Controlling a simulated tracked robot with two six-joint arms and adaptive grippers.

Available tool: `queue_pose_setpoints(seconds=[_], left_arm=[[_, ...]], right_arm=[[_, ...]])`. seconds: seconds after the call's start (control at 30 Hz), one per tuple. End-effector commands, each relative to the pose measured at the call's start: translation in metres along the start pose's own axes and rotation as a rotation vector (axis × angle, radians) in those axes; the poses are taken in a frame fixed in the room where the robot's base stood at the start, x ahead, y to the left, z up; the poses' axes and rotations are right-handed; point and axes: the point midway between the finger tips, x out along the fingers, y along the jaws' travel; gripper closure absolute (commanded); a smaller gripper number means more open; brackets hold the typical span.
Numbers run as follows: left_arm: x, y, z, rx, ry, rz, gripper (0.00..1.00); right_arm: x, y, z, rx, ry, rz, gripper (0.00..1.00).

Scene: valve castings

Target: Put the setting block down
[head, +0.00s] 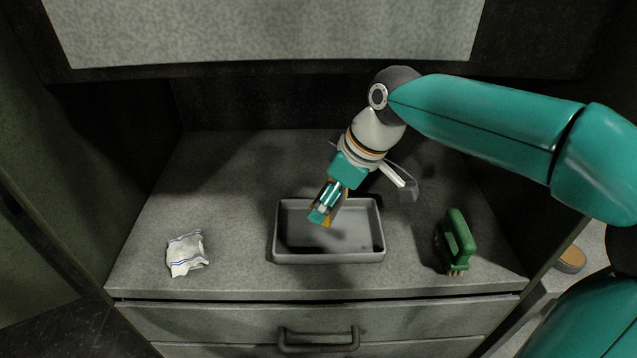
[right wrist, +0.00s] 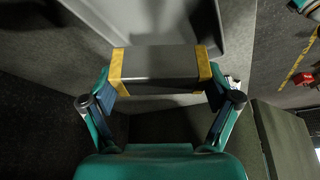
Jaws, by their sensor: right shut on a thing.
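The setting block (right wrist: 160,65) is a grey bar with a yellow band at each end, seen between my right gripper's fingers in the right wrist view. My right gripper (head: 323,215) is shut on it and points down over the grey tray (head: 330,259) in the head view. There the block is mostly hidden by the fingers. The tray is shallow and its visible floor looks empty. Part of the tray also shows beyond the block in the right wrist view (right wrist: 150,18). I cannot tell how high the block is above the tray floor. My left gripper is not in view.
A crumpled white cloth with blue stripes (head: 187,254) lies left of the tray. A green-handled brush (head: 457,238) lies to its right. The grey worktop (head: 225,180) is clear behind and left of the tray. A drawer handle (head: 319,345) sits below the front edge.

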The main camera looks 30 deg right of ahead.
Motion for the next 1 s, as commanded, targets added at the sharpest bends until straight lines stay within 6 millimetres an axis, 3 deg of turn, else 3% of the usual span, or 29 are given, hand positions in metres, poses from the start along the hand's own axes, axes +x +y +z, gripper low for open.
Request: queue_pose_setpoints(seconds=[0.57,1.0], left_arm=[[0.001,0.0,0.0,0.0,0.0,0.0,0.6],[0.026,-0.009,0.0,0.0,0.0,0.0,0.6]], right_arm=[[0.0,-0.001,-0.003,-0.007,0.004,-0.002,0.81],[0.029,-0.001,0.009,-0.007,0.004,-0.002,0.81]])
